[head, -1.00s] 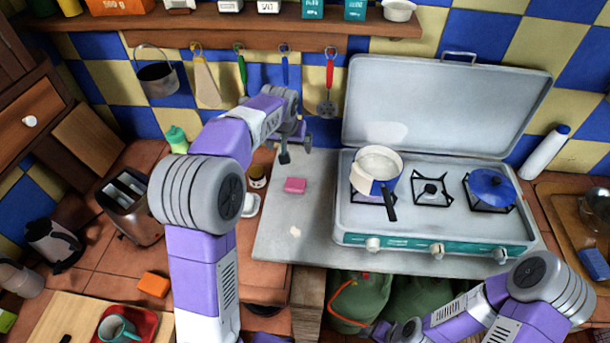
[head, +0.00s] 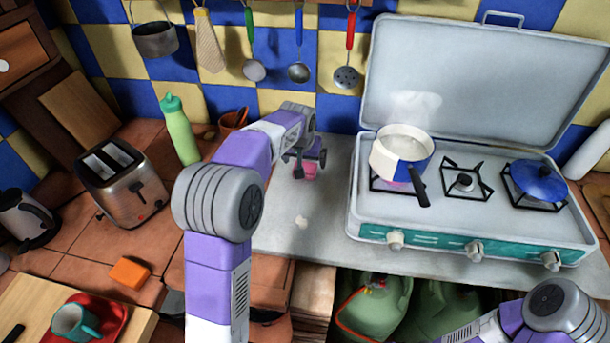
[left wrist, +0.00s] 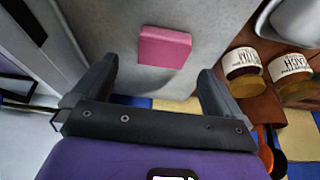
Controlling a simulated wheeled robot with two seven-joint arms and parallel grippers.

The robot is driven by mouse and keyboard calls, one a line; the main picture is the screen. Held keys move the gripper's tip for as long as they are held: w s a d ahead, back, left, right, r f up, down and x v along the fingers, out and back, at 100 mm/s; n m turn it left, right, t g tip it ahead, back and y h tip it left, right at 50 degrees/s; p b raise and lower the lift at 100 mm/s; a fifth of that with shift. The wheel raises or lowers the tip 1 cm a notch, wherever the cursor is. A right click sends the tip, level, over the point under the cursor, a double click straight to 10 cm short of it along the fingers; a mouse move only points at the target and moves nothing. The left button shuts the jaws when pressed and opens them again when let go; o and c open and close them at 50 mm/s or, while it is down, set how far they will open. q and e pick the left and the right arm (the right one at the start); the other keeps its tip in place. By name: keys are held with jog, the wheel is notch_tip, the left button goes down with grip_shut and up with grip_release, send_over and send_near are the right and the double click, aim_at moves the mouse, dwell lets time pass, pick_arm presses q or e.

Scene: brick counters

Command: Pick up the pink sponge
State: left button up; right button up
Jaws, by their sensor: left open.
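The pink sponge (head: 311,171) lies on the grey metal surface left of the stove, partly hidden by my left gripper (head: 304,164) in the head view. In the left wrist view the sponge (left wrist: 164,48) shows whole, a pink block just beyond the fingertips and between their lines. My left gripper (left wrist: 157,70) is open, with nothing between its fingers. My right arm shows at the lower right of the head view, but its gripper is out of the frame.
The camping stove (head: 470,225) with a steaming pot (head: 402,145) stands to the right. A green bottle (head: 180,132) and toaster (head: 122,183) are to the left. Two jars (left wrist: 242,70) sit beside the metal surface in the left wrist view. An orange block (head: 130,271) lies front left.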

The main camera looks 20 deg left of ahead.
pick_arm(q)
jog(key=b+x, duration=0.2)
jog(key=x, duration=0.4)
jog(key=shift+a, duration=0.2)
jog(key=c, duration=1)
notch_tip(320, 180, up, 10)
jog(key=p, duration=0.3)
jog(key=shift+p, duration=0.35)
